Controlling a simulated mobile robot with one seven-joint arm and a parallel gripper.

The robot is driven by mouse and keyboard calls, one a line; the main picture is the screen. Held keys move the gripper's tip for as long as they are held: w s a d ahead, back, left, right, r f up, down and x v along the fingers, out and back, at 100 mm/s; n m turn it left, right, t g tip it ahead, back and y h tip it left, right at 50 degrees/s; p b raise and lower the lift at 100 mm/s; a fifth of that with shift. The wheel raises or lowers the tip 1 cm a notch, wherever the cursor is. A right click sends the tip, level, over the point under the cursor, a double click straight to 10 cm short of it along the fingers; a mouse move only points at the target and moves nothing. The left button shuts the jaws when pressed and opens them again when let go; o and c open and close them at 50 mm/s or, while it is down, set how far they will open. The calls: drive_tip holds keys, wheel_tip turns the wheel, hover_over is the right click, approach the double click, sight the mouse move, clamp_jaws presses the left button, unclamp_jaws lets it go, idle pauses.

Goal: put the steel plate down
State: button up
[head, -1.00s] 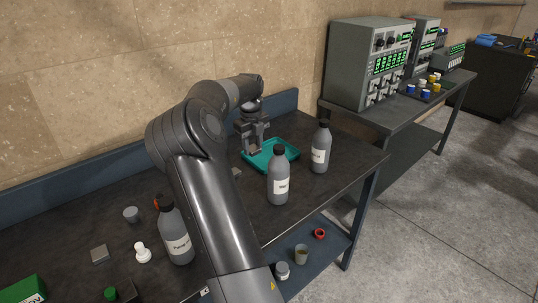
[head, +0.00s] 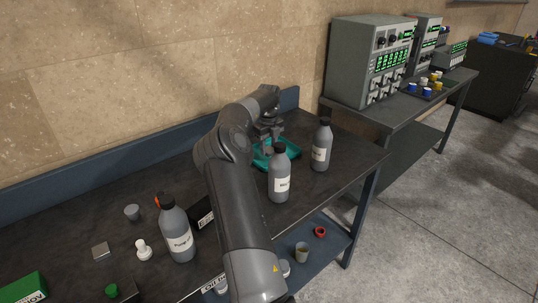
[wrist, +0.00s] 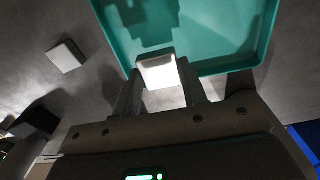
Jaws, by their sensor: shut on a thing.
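My gripper (head: 268,142) is over the teal tray (head: 261,160) at the back of the dark bench in the head view. In the wrist view, my gripper (wrist: 160,88) is shut on a small, brightly lit steel plate (wrist: 157,72) between its fingertips. The plate overlaps the near edge of the teal tray (wrist: 225,66) in that view; I cannot tell its height above it. Shadows fall on the tray floor. The held plate is not clear in the head view. Another small square plate (wrist: 66,56) lies on the bench left of the tray.
A grey labelled bottle (head: 279,180) stands in front of the tray, and another bottle (head: 321,148) stands to its right. The bench's back rail is close behind.

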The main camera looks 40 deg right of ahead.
sight(269, 149)
drive_tip(key=shift+f, duration=1.9)
drive_tip(key=shift+f, duration=0.15)
drive_tip(key=o, duration=1.1)
drive_tip(key=shift+o, duration=0.2)
